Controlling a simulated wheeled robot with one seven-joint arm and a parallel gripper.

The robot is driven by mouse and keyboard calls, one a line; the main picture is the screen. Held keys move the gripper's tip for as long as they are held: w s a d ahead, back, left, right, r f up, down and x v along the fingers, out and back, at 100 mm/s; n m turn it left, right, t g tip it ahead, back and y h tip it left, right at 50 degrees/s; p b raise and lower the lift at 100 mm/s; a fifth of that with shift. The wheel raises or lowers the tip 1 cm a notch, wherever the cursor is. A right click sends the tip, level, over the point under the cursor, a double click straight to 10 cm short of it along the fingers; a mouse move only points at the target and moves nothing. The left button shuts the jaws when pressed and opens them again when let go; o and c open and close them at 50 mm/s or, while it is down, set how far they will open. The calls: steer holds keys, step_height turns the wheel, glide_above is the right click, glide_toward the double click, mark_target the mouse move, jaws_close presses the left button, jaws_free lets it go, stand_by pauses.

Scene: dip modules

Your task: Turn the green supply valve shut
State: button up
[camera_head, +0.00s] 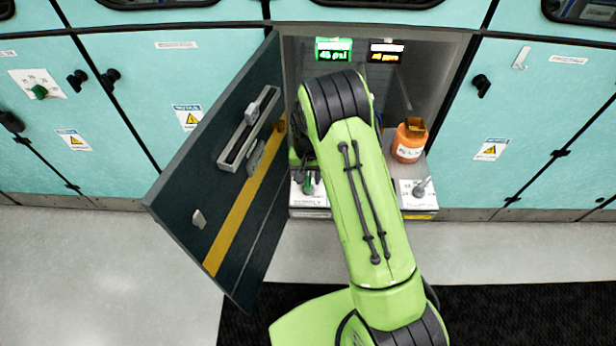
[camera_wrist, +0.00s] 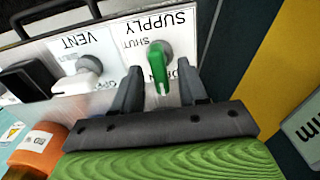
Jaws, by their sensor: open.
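The green supply valve handle (camera_wrist: 157,68) sits on a white plate marked SUPPLY (camera_wrist: 165,22), which appears upside down in the wrist view. The handle's free end points down in that picture, toward my gripper. A SHUT mark is beside its pivot; another mark on the right is partly hidden by a finger. My gripper (camera_wrist: 158,70) is open, one finger on each side of the handle, with visible gaps; I cannot tell whether either touches. In the head view the green handle (camera_head: 308,185) shows beside my arm, which hides my gripper.
A pale VENT handle (camera_wrist: 82,74) is left of the supply valve in the wrist view. An orange canister (camera_head: 408,143) stands in the cabinet. The cabinet door (camera_head: 215,225) hangs open at left. A green display (camera_head: 333,50) reads 45 psi, beside a yellow-lit display (camera_head: 385,52).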

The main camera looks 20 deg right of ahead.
jaws_close()
steer(key=shift+r+m, duration=0.1)
steer(key=shift+m, duration=0.3)
steer(key=m, duration=0.3)
steer(key=shift+m, duration=0.3)
steer(key=m, duration=0.4)
steer(key=shift+m, duration=0.3)
steer(key=m, duration=0.4)
steer(key=shift+b, duration=0.35)
steer(key=shift+m, duration=2.5)
